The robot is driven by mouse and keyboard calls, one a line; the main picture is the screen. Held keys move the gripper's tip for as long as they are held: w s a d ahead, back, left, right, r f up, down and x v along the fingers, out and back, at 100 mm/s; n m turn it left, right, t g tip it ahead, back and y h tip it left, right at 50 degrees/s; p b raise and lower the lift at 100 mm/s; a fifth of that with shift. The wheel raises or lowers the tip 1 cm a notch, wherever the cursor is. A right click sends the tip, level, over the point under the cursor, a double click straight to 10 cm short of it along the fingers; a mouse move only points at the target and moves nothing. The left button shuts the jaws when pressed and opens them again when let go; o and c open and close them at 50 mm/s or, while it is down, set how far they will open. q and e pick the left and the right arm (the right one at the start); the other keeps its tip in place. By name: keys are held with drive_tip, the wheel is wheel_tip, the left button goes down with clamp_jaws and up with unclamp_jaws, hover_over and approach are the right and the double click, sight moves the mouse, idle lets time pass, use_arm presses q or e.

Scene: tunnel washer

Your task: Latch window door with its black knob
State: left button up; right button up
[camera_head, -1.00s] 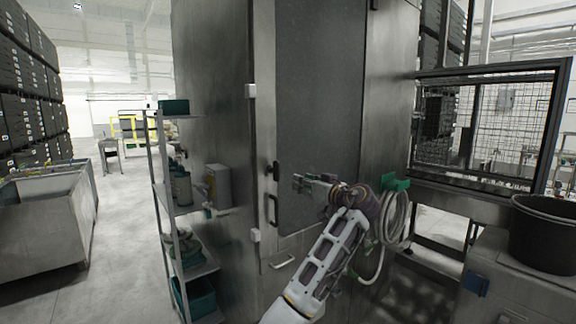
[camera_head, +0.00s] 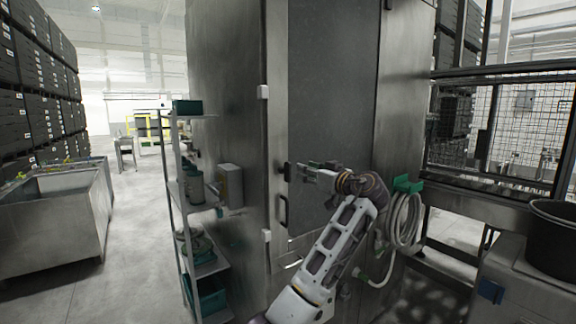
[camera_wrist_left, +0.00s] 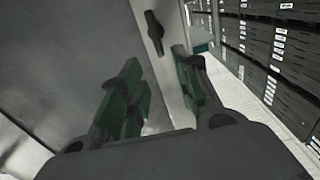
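The window door (camera_head: 330,90) is a tall, dark grey panel in the steel cabinet and looks closed. My right gripper is not in view.
A shelf rack (camera_head: 172,200) with bottles and green bins stands left of the cabinet. A coiled hose (camera_head: 404,220) on a green holder hangs right of my arm. A black bucket (camera_head: 553,240) stands at far right.

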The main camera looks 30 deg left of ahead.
sight(290, 165)
use_arm(q)
drive_tip(key=p+x, duration=0.2)
drive_tip(key=x, duration=0.8)
drive_tip(key=shift+r, duration=0.1)
drive_tip(key=shift+w+a, duration=0.2)
drive_tip(key=shift+a, duration=0.25)
drive_tip(key=shift+w+a, duration=0.1)
drive_tip(key=shift+a, duration=0.05)
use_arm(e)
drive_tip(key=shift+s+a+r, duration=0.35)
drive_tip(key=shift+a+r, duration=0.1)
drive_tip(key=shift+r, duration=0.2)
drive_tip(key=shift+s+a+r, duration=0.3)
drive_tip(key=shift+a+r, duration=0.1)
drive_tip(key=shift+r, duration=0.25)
use_arm(q)
drive_tip(key=shift+c, duration=0.2)
clamp_jaws()
